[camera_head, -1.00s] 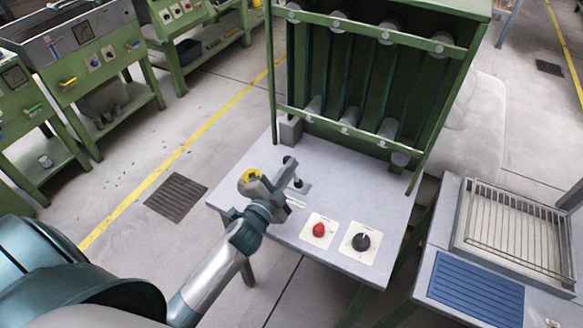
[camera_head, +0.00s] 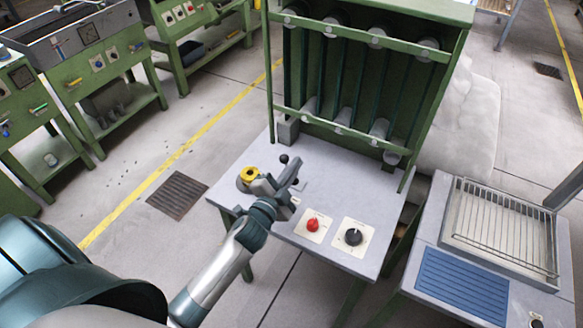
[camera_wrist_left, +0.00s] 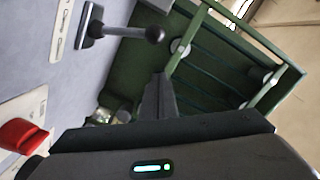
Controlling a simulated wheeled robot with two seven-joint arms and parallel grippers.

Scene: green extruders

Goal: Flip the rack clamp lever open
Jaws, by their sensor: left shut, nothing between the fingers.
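The rack clamp lever shows in the head view as a dark ball knob (camera_head: 283,159) at the back left of the grey bench top. Its rod and base are mostly hidden there by my left gripper (camera_head: 297,164). In the left wrist view the lever (camera_wrist_left: 125,31) is a grey rod from a flat plate, ending in a black ball. My left gripper (camera_wrist_left: 158,78) is shut and empty. Its fingertips are close to the lever, just right of the ball in the head view and below it in the wrist view. I cannot tell whether they touch. My right gripper is out of view.
A green rack (camera_head: 360,85) with rollers rises behind the lever. A red knob (camera_head: 313,225) and a black dial (camera_head: 353,237) sit toward the bench front. A yellow-topped round part (camera_head: 249,174) is left of the gripper. Another bench (camera_head: 420,270) stands right.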

